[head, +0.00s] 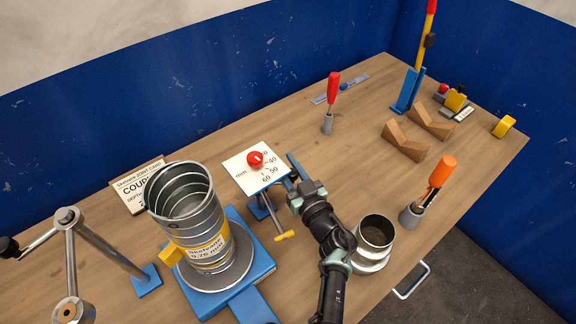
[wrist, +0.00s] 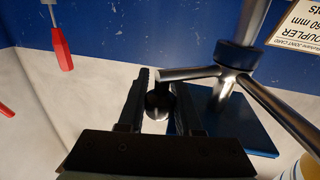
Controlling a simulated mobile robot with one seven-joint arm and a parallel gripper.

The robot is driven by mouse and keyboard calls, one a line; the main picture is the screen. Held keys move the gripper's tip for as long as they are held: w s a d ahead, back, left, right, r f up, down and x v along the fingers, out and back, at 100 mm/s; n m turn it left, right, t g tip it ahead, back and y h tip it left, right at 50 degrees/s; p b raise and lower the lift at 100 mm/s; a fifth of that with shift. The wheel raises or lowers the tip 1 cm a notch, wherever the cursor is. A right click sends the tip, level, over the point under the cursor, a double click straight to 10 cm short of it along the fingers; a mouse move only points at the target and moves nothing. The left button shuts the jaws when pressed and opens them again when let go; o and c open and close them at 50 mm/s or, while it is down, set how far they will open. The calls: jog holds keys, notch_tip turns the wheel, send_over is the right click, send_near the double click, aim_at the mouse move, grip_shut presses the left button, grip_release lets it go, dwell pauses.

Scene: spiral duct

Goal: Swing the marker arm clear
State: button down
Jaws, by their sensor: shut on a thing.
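The stand with the white mm scale (head: 240,172) and red ball (head: 255,158) is mid-table, right of the spiral duct (head: 181,222). A thin metal rod with a yellow tip (head: 285,237), which looks like the marker arm, points from under the scale toward the front, apart from the duct. My gripper (head: 292,166) is beside the scale's right edge. In the wrist view my gripper (wrist: 158,104) is shut on a black ball knob (wrist: 157,101). A metal rod (wrist: 186,74) joins the knob to a dark hub (wrist: 237,55). The knob is hidden in the head view.
The duct stands on a blue turntable base (head: 225,291). A crank with a black knob (head: 8,246) is at far left, and a coupler card (head: 137,187) behind the duct. A short metal collar (head: 372,250) and an orange-handled tool (head: 440,172) are right of my arm.

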jog(key=shift+w+a+n+g+y, duration=0.1)
jog(key=shift+w+n+g+y, duration=0.1)
jog(key=shift+n+g+y, duration=0.15)
